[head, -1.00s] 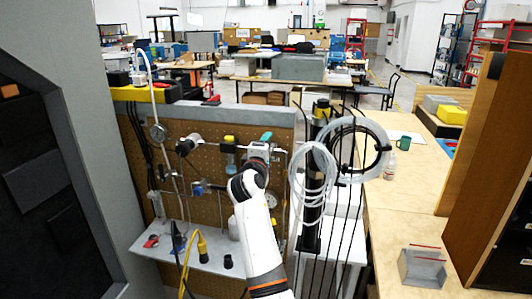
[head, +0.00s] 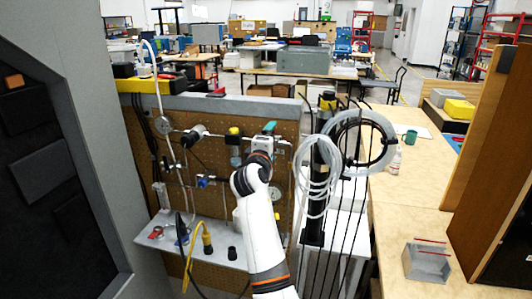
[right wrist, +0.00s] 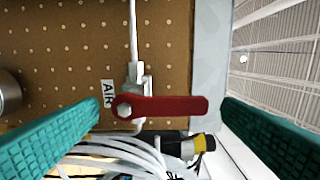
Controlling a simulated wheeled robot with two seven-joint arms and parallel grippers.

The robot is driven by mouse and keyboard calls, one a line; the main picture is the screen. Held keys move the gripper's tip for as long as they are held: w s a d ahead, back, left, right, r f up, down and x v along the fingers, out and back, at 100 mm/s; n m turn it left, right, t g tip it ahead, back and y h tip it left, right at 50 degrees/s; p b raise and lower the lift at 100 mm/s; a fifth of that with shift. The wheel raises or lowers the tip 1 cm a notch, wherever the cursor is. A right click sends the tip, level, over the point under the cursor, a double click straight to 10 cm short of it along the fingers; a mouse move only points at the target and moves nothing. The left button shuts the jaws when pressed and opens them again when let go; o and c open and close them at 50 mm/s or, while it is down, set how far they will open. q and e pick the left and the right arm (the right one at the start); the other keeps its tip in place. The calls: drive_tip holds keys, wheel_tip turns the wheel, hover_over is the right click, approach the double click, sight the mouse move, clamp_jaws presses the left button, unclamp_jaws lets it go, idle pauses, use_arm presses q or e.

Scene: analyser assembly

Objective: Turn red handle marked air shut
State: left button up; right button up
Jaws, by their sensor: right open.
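The red lever handle (right wrist: 170,107) shows in the right wrist view, beside a white label reading AIR (right wrist: 107,93). It lies crosswise to the thin white pipe (right wrist: 133,45) that runs up from its valve. The red handle cannot be made out there. My left gripper is not in view.
The brown pegboard (head: 215,160) carries gauges, valves and tubing above a grey shelf (head: 190,238). Coiled white hoses (head: 318,165) hang close to the right of my arm. A black-and-yellow fitting (right wrist: 190,146) and white tubing lie below the handle in the wrist view.

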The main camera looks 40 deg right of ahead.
drive_tip(key=b+v, duration=0.2)
drive_tip(key=v, duration=0.9)
